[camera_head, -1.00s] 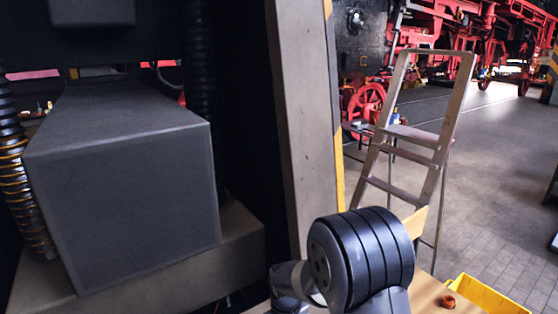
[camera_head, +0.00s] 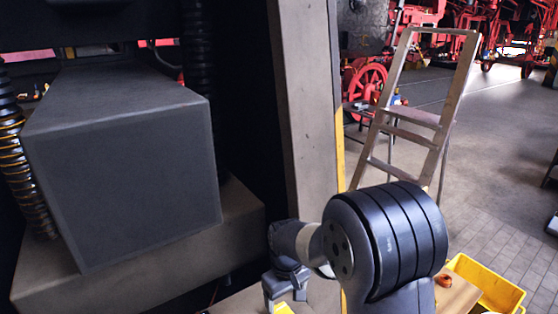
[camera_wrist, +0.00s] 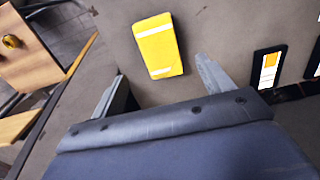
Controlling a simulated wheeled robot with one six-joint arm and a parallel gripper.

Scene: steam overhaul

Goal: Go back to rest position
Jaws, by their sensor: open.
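My gripper (camera_wrist: 162,70) is open in the wrist view, with one grey finger on each side and nothing between them. A yellow block with white bands (camera_wrist: 157,45) lies on a grey-brown surface just beyond the fingertips, apart from them. In the head view my arm is bent at the lower middle. My gripper (camera_head: 284,288) points down at the bottom edge there, partly cut off, with a bit of yellow (camera_head: 283,308) showing below it.
A large grey box (camera_head: 125,170) and a beige post (camera_head: 308,120) stand to the left of my arm. A stepladder (camera_head: 420,110) stands behind it. A yellow bin (camera_head: 490,285) is at the lower right. Dark cases (camera_wrist: 268,68) are at right in the wrist view. Open floor lies at right.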

